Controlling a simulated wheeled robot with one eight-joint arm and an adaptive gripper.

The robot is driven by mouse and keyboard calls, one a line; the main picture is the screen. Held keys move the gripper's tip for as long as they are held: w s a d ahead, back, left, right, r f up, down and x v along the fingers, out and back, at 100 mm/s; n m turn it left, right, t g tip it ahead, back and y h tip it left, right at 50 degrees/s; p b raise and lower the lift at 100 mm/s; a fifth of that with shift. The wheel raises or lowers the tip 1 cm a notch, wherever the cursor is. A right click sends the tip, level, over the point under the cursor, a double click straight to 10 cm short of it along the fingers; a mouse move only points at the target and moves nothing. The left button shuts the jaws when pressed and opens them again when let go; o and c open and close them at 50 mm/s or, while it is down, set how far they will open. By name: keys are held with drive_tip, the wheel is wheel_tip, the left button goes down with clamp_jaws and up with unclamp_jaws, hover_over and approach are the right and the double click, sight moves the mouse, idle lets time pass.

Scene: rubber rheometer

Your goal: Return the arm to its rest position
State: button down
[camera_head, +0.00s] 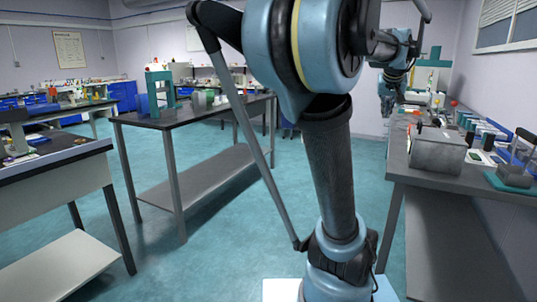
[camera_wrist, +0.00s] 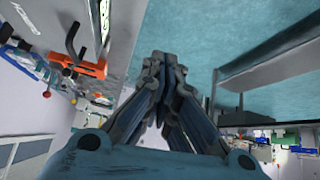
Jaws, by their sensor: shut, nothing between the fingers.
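My arm rises in the middle of the head view and bends over to the right. My gripper (camera_head: 388,108) hangs at the end of the arm, small in the picture, beside the left edge of the right bench. In the wrist view my gripper (camera_wrist: 163,62) shows large, with its fingers brought together at the tips and nothing held between them. The fingers point over the teal floor (camera_wrist: 190,25), apart from any object. The arm's upper links hide part of the room behind them.
The right bench (camera_head: 398,165) carries a grey metal box (camera_head: 438,150) and several small instruments. A dark-topped table (camera_head: 190,117) with a green frame (camera_head: 160,92) stands left of the arm. Another bench (camera_head: 55,150) is at far left. Open floor (camera_head: 240,225) lies between.

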drive_tip(key=s+a+f+n+g+y, duration=0.1)
drive_tip(key=s+a+f, duration=0.3)
drive_tip(key=a+f, duration=0.4)
drive_tip(key=s+a+f+n+g+y, duration=0.1)
drive_tip(key=s+a+f, duration=0.3)
drive_tip(key=a+f, duration=0.35)
drive_tip(key=s+a+f+n+g, duration=0.1)
drive_tip(key=s+a+f, duration=0.3)
drive_tip(key=s+f, duration=0.3)
drive_tip(key=s+a+f+n+g+y, duration=0.1)
drive_tip(key=s+a+f+g, duration=0.1)
drive_tip(key=s+a+f, duration=0.3)
wheel_tip(320, 180, down, 4)
drive_tip(key=shift+s+a+f, duration=0.15)
drive_tip(key=shift+s+a, duration=0.1)
drive_tip(key=shift+s, duration=0.6)
